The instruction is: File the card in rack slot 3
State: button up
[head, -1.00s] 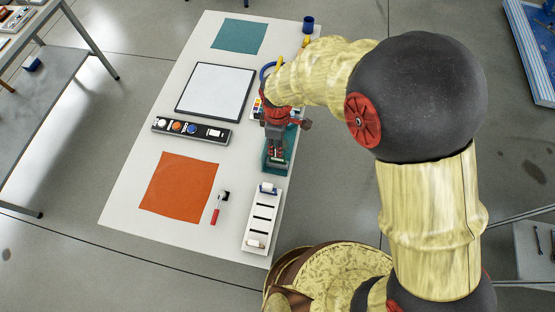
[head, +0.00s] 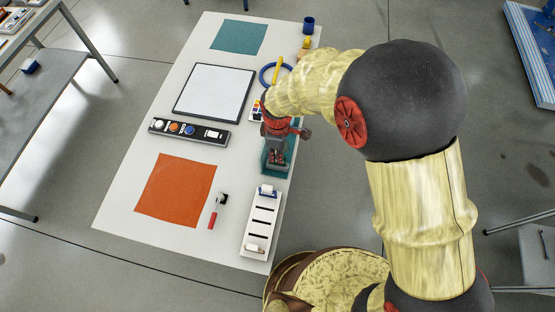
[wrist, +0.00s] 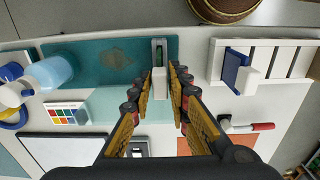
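In the head view my gripper (head: 277,160) is low over the teal tray and hides the card. The white slotted rack (head: 258,232) lies just nearer than the tray. A blue card with a white tab (head: 267,191) stands in its end slot nearest the tray. A pale tab (head: 255,248) shows at its near end.
A red-handled tool (head: 216,212) lies left of the rack, beside the orange mat (head: 175,190). A button panel (head: 188,130), white board (head: 213,92) and blue ring (head: 268,75) lie farther off. A clear bottle (wrist: 50,72) is near the tray.

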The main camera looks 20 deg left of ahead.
grip_shut()
jog(key=shift+r, duration=0.1)
jog(key=shift+r+p, duration=1.35)
jog(key=shift+r, duration=0.6)
jog(key=shift+r, duration=0.15)
jog(key=shift+r+p, duration=1.3)
jog(key=shift+r, duration=0.55)
